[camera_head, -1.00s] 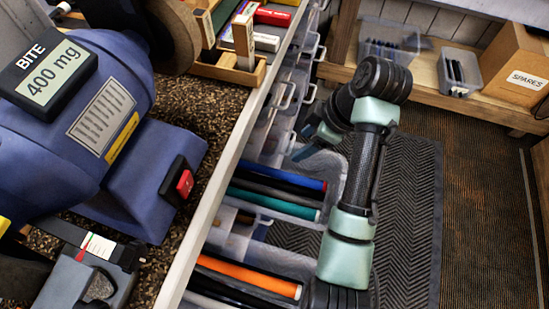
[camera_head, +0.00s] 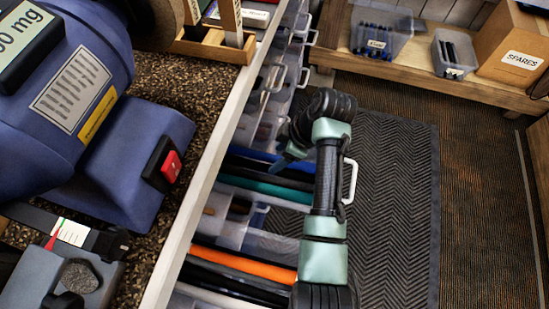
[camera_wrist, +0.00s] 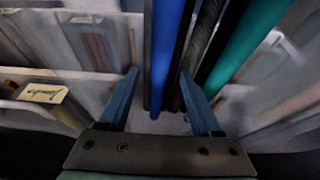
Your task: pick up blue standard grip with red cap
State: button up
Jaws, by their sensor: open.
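The blue grip (camera_wrist: 170,45) runs down the middle of the wrist view, with a small reddish spot at its near end. In the head view the blue grip (camera_head: 252,154) lies in an open clear drawer, its right end hidden behind my arm. My gripper (camera_wrist: 158,74) is open. In the wrist view its two blue fingers appear on either side of the blue grip and the dark grips beside it. I cannot tell whether the fingertips reach down to it. In the head view my gripper (camera_head: 284,163) is over the drawer's right end, partly hidden by my arm.
A dark grip and a teal grip (camera_wrist: 245,45) lie close to the right. Below in the head view, another drawer holds an orange grip (camera_head: 240,264) and black ones. The bench (camera_head: 215,100) with its blue grinder (camera_head: 110,150) stands left. Dark mat (camera_head: 390,200) lies right.

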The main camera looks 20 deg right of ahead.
aim_at(278, 158)
jog(key=shift+a+f, duration=0.1)
jog(key=shift+f, duration=0.15)
grip_shut()
jog(key=shift+r, duration=0.1)
notch_tip(278, 158, up, 10)
jog(key=p, duration=0.2)
dwell(0.4)
jog(key=shift+w, duration=0.1)
